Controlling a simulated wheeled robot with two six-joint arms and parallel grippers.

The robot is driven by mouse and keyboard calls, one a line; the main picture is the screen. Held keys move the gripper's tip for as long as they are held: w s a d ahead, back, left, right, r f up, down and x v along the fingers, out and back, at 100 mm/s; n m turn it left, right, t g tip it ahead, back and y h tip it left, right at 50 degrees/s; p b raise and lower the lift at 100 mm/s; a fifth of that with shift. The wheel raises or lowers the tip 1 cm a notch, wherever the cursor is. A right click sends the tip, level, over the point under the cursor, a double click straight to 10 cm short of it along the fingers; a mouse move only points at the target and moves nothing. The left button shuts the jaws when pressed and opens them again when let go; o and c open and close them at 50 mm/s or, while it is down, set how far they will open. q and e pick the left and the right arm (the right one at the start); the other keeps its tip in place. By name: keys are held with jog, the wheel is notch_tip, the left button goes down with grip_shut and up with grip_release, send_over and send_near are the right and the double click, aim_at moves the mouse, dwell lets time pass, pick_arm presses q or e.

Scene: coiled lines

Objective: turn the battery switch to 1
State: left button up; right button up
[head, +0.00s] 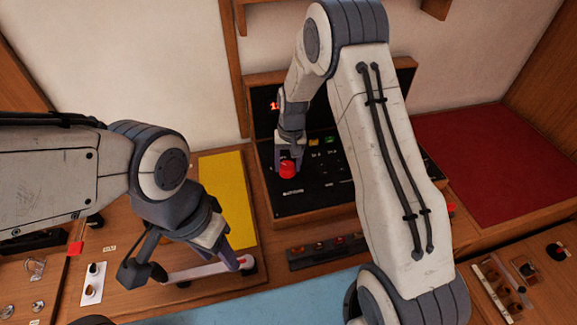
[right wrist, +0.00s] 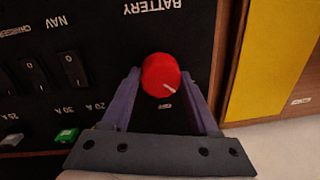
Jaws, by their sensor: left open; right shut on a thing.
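My right gripper (head: 288,160) is shut on the knob, with one purple finger on each side in the right wrist view (right wrist: 160,90). My left gripper (head: 238,260) is open and low over the wooden desk, well left of the panel, by a pale bar.
Black rocker switches (right wrist: 73,70) and a green button (right wrist: 66,135) sit beside the knob on the panel. A yellow sheet (head: 228,195) lies left of it and a red mat (head: 480,160) right. A dark strip with small coloured parts (head: 325,250) lies in front.

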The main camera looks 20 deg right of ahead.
aim_at(289, 165)
jog(key=shift+w+n+b, duration=0.1)
jog(key=shift+n+b, duration=0.25)
jog(key=shift+n, duration=1.15)
jog(key=shift+r, duration=0.1)
jog(key=o, duration=1.4)
jog(key=shift+c, duration=0.2)
jog(key=shift+r, duration=0.45)
notch_tip(289, 165, up, 10)
jog(key=b, duration=0.2)
jog(key=shift+d+f, duration=0.25)
jog(key=shift+d, duration=0.05)
